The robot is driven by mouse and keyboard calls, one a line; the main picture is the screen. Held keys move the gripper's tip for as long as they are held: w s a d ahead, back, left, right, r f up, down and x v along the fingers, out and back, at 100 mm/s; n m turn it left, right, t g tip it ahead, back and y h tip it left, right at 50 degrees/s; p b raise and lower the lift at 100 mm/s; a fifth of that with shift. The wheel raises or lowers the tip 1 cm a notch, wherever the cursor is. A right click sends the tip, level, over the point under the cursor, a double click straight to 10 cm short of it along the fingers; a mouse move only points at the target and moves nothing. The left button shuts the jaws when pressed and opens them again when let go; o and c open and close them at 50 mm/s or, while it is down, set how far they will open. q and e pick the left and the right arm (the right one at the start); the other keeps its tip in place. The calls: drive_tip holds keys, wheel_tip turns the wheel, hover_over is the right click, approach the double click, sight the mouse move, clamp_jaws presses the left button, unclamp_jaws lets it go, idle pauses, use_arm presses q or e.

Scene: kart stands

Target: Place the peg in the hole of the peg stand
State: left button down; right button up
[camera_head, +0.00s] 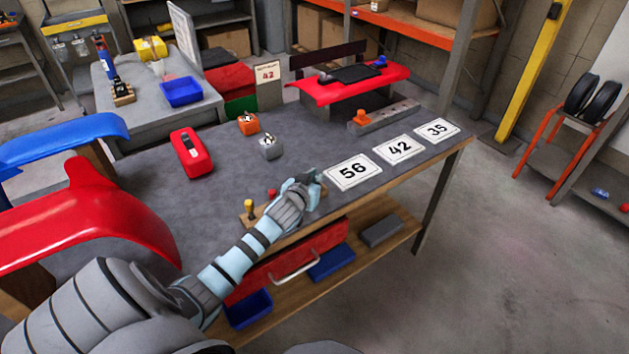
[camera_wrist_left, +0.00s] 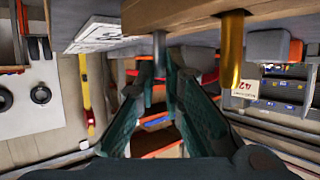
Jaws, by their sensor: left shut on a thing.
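The wooden peg stand (camera_head: 258,223) lies near the front edge of the grey table, partly hidden by my left arm. A yellow peg (camera_head: 249,208) stands upright in its left part, and a small red piece (camera_head: 272,192) shows beside my arm. My left gripper (camera_head: 308,181) is at the stand's right end. In the left wrist view, my left gripper (camera_wrist_left: 159,72) is shut on a grey peg (camera_wrist_left: 159,48), whose end meets the wooden stand (camera_wrist_left: 190,13). I cannot tell whether it is in a hole. The yellow peg (camera_wrist_left: 231,55) is beside it. My right gripper is not in view.
A red panel (camera_head: 290,262) with a handle is below the table edge.

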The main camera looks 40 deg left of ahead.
use_arm(q)
drive_tip(key=c, duration=2)
unclamp_jaws()
drive_tip(key=p+v, duration=0.3)
drive_tip(key=v, duration=0.9)
